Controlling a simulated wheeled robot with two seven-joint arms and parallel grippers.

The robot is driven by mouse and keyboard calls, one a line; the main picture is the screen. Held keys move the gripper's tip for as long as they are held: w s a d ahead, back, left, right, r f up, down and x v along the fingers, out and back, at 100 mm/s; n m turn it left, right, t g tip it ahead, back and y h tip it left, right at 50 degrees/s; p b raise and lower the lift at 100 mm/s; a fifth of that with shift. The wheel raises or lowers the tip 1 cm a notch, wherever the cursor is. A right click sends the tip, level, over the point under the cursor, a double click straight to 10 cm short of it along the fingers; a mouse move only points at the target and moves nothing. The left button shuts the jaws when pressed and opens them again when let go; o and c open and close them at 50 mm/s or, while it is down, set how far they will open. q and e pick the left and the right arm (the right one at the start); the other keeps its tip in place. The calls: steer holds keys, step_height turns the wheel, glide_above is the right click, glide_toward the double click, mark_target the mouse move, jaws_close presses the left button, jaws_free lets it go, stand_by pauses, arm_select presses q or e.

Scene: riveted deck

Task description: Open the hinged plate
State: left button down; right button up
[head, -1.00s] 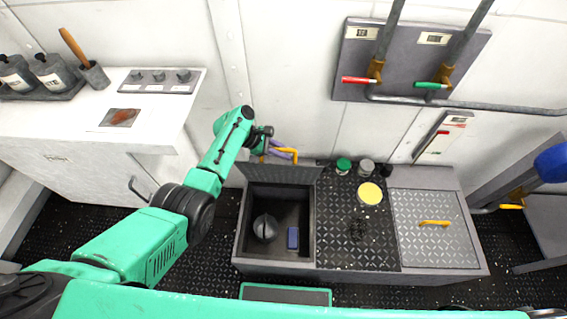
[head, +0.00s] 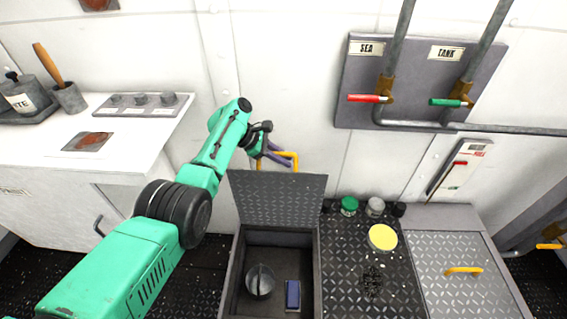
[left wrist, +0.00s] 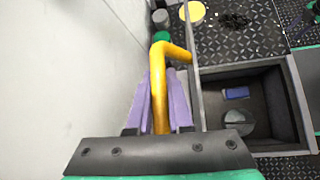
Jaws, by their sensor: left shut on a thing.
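The hinged plate (head: 275,200) is a dark diamond-tread lid standing raised at the back of an open compartment (head: 235,268). In the left wrist view the plate (left wrist: 194,75) shows nearly edge-on. Its yellow handle (head: 294,160) is at the plate's upper edge, on the wall side. My left gripper (head: 278,154) is shut on the handle, with purple fingers on both sides of the yellow bar (left wrist: 160,85) in the left wrist view. Inside the compartment lie a dark round object (head: 260,281) and a blue block (head: 293,294).
A second plate (head: 440,262) with a yellow handle (head: 463,270) lies flat at the right. Between them are a yellow disc (head: 382,237), a dark chain-like heap (head: 373,281) and small jars (head: 349,206). A white wall stands close behind the gripper.

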arm_select(q)
steer(key=c, duration=1.1)
jaws_free()
steer(key=shift+a+r+p, duration=0.1)
steer(key=shift+r+p, duration=0.1)
steer(key=shift+p, duration=0.1)
steer(key=p+v, duration=0.4)
steer(key=v, duration=0.2)
steer(key=shift+r, duration=0.1)
steer(key=p+v, duration=0.1)
steer(key=v, duration=0.7)
steer(key=shift+f, duration=0.2)
steer(key=shift+a, duration=0.15)
